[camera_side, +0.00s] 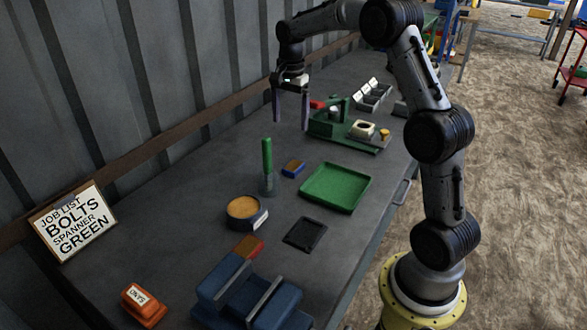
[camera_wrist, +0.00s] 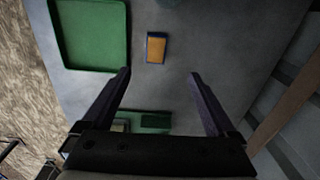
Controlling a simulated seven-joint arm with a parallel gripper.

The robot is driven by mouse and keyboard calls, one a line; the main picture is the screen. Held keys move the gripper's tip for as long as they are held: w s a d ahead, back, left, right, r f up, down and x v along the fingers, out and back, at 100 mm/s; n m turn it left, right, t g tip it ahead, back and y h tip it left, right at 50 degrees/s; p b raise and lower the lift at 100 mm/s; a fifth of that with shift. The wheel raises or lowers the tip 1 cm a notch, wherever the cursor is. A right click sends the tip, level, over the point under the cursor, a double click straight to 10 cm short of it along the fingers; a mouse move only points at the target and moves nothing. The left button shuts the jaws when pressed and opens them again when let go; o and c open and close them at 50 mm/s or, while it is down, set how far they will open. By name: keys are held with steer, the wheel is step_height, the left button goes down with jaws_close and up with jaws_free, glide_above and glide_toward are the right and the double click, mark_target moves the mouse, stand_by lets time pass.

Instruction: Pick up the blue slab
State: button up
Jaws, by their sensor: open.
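The blue slab (camera_side: 293,168) is a small blue block with an orange top, lying on the grey bench between the green bottle and the green tray. In the wrist view the slab (camera_wrist: 156,49) lies beyond my fingertips, roughly in line with the gap between them. My gripper (camera_side: 290,126) is open and empty, pointing down above the bench and behind the slab in the side view. Both fingers of my gripper (camera_wrist: 159,73) show in the wrist view, apart from the slab.
An empty green tray (camera_side: 335,187) lies right of the slab. A green bottle (camera_side: 267,166) stands upright just left of it. A round tin (camera_side: 244,212), a red slab with an orange top (camera_side: 248,247) and a blue vise (camera_side: 250,295) sit nearer. A green machine (camera_side: 345,130) stands behind.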

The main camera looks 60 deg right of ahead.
glide_above(293, 165)
steer(key=f, duration=0.9)
steer(key=shift+s+f, duration=0.1)
steer(key=shift+s, duration=0.1)
steer(key=shift+w+f, duration=0.1)
steer(key=shift+f, duration=2.95)
steer(key=shift+r, duration=0.1)
jaws_close()
